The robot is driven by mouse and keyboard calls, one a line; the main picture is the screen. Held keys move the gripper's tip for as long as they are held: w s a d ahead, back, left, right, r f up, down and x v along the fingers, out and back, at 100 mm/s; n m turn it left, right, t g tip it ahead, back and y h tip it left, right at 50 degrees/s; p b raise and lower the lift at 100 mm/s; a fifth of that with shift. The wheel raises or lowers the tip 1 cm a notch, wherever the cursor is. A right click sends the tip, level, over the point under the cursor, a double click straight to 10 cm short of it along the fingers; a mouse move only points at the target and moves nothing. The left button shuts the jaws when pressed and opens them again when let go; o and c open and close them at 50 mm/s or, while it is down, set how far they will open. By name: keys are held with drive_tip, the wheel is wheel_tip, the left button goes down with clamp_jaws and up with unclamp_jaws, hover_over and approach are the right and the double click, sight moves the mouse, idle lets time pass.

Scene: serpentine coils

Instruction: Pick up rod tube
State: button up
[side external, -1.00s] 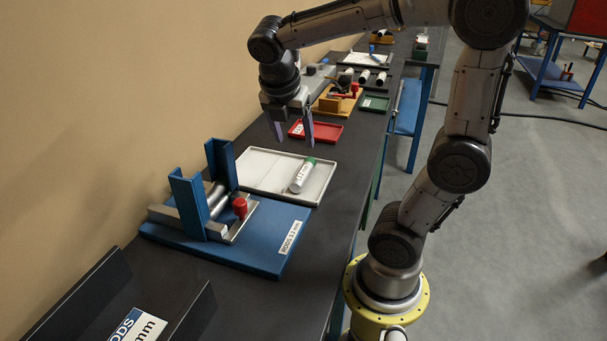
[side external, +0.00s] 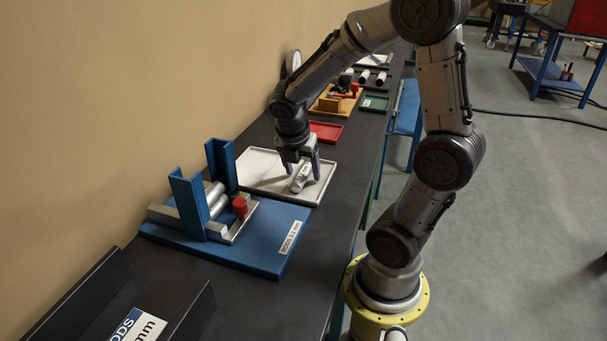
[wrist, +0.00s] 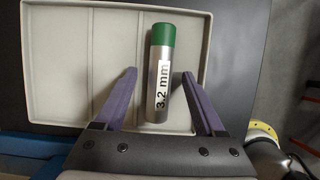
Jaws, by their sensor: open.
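The rod tube (wrist: 160,72) is a silver cylinder with a green cap and a "3.2 mm" label. It lies in the right compartment of a light grey tray (wrist: 68,112). In the side view the tube (side external: 299,183) is partly hidden by my gripper (side external: 302,172), which is over the tray (side external: 262,184). In the wrist view my gripper (wrist: 166,98) is open, with one purple finger on each side of the tube and a gap on both sides. The fingers are not closed on it. Their exact height above the tray is hard to tell.
A blue fixture (side external: 262,240) with upright channels and a red knob (side external: 240,207) stands in front of the tray. A red tray (side external: 327,132) and a yellow-orange holder (side external: 340,103) are behind. The wall is to the left, and the bench edge to the right.

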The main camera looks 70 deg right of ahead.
drive_tip(key=shift+f, duration=0.1)
clamp_jaws()
idle(0.3)
